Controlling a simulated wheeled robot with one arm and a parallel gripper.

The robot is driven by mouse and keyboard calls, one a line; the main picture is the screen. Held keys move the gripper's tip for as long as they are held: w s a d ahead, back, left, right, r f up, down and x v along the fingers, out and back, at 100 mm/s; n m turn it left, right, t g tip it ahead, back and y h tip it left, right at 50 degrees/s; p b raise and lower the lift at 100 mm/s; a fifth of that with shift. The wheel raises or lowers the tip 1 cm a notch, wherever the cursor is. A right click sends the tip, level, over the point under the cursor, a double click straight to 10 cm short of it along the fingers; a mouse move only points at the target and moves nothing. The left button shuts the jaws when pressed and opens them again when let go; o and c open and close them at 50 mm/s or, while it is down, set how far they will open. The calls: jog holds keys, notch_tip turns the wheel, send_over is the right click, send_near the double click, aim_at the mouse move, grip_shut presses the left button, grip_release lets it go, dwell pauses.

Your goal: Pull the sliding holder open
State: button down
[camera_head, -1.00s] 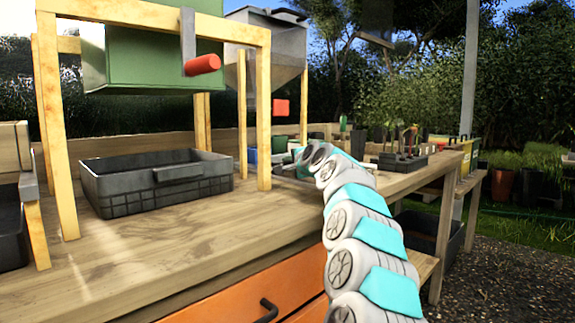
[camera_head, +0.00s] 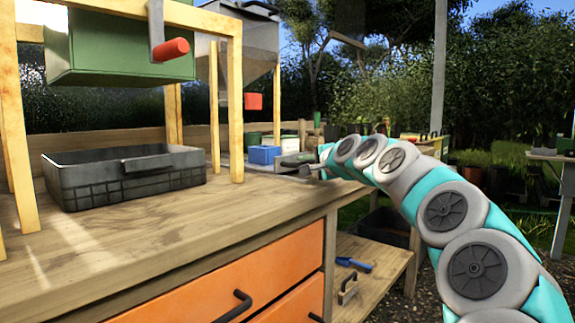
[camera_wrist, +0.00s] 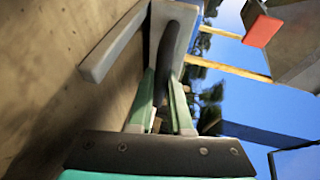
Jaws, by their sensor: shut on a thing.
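My gripper (camera_head: 312,167) is at the far right end of the workbench, small in the head view. In the wrist view its two green fingers (camera_wrist: 163,95) are shut on a dark curved handle (camera_wrist: 166,50). The handle sits against a grey block with a pale slab beside it, which I take to be the sliding holder (camera_wrist: 122,42). In the head view only a small grey part of the holder (camera_head: 299,158) shows by the fingertips. How far it is open cannot be told.
The wooden bench (camera_head: 150,228) has orange drawers (camera_head: 235,300) below. A black crate (camera_head: 125,178) stands under a green hopper (camera_head: 120,50) with a red-handled lever. A blue box (camera_head: 264,155) stands near my gripper. A side shelf (camera_head: 365,275) holds small tools.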

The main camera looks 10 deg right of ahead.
aim_at(330, 182)
jog(key=s+d, duration=0.1)
jog(key=s, duration=0.1)
jog(key=s+d, duration=0.3)
jog(key=s, duration=0.1)
jog(key=shift+s+d, duration=0.1)
jog(key=shift+d, duration=0.2)
jog(key=c, duration=1.1)
grip_release()
jog(key=shift+v, duration=3.85)
